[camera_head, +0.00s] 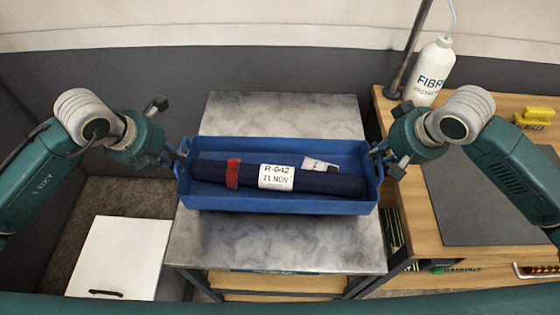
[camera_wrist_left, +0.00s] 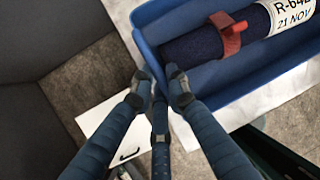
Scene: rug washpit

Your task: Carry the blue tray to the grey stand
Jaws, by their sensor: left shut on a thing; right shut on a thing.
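The blue tray (camera_head: 280,205) is in the middle of the head view, over a grey marbled stand top (camera_head: 283,115). I cannot tell whether it touches the top. In the tray lie a dark blue rolled rug (camera_head: 325,182) with a red band (camera_head: 232,173) and a white label (camera_head: 276,177), and a small white item behind it. My left gripper (camera_head: 180,158) is shut on the tray's left end. In the left wrist view its fingers (camera_wrist_left: 162,82) are at the tray wall (camera_wrist_left: 147,52). My right gripper (camera_head: 378,156) is shut on the tray's right end.
A wooden bench (camera_head: 420,215) with a dark mat (camera_head: 490,200) stands at the right. On it are a white bottle (camera_head: 432,72) and a yellow brush (camera_head: 533,116). A white panel (camera_head: 120,255) with a black handle lies at lower left on brown carpet. Grey walls close the back.

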